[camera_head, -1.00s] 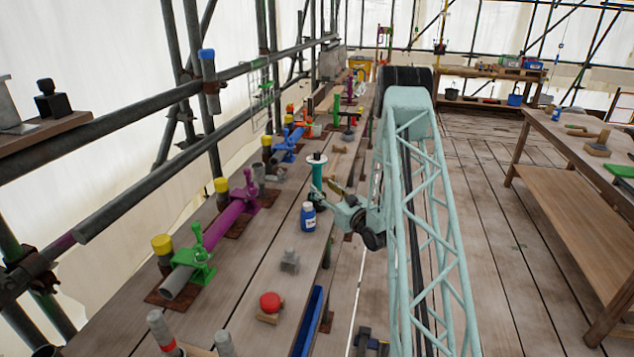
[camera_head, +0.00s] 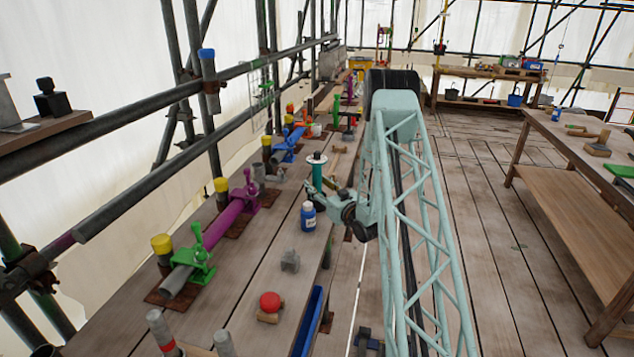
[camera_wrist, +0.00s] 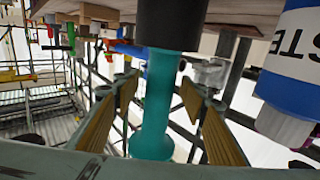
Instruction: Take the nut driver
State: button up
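A teal upright tool (camera_head: 317,174) with a pale disc on top stands on the left bench in the head view; it looks like the nut driver. In the wrist view, which shows the bench at the top, the teal shaft (camera_wrist: 158,95) joins a thick black part. My gripper (camera_head: 322,198) is beside the tool in the head view. In the wrist view my gripper (camera_wrist: 157,92) is open, with one yellow-padded finger on each side of the shaft and visible gaps. The tool's contact with the bench is not clear.
A blue bottle with a white label (camera_head: 308,216) stands close in front of the tool; the bottle also shows at right in the wrist view (camera_wrist: 300,75). A grey block (camera_head: 290,261) and a red-topped button (camera_head: 270,302) sit nearer. Purple and green clamped pipes line the left side.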

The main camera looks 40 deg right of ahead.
jog(key=shift+c, duration=0.6)
jog(key=shift+r, duration=0.1)
grip_shut()
